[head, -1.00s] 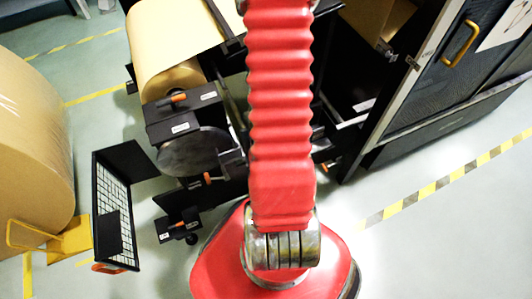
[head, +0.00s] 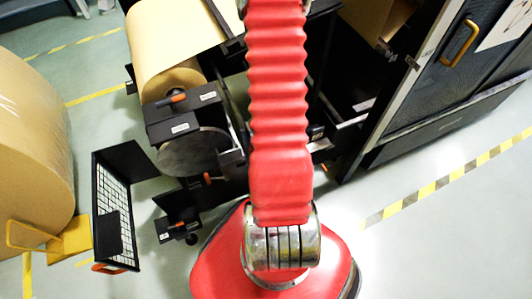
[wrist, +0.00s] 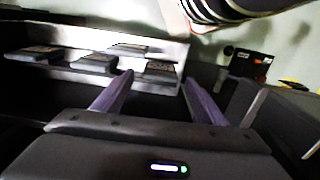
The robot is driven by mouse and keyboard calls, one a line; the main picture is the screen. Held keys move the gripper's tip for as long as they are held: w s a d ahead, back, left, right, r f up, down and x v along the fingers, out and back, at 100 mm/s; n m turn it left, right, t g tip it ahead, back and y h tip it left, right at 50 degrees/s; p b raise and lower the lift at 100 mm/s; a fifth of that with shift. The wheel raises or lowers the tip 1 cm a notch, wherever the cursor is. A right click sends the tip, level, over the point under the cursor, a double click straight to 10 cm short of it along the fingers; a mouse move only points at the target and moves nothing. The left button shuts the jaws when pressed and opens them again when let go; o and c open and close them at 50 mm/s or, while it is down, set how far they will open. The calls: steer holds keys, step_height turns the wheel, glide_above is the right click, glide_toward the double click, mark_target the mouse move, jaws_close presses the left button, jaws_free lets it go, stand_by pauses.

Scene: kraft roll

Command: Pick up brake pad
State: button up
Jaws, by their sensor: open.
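In the wrist view several flat dark pieces lie on a pale metal tray (wrist: 65,70); they look like brake pads, but blur hides their detail. One pad (wrist: 160,69) sits beyond my gripper (wrist: 158,81), near the gap between its two purple fingertips. A second pad (wrist: 95,61) lies left of the left fingertip, a third pad (wrist: 130,48) lies farther back, and another (wrist: 36,53) is at far left. My gripper is open with nothing between the fingers. In the head view my arm hides the gripper and no brake pad can be made out.
In the head view a kraft paper roll (head: 160,40) sits in a dark machine, with a black mesh-sided frame (head: 117,207) below left. A huge roll (head: 30,145) stands at far left. A dark cabinet (head: 450,75) stands at right. Floor at lower right is clear.

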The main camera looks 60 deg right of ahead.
steer(key=shift+s+f, duration=0.1)
steer(key=shift+f, duration=1.8)
steer(key=shift+c, duration=0.2)
steer(key=c, duration=1.2)
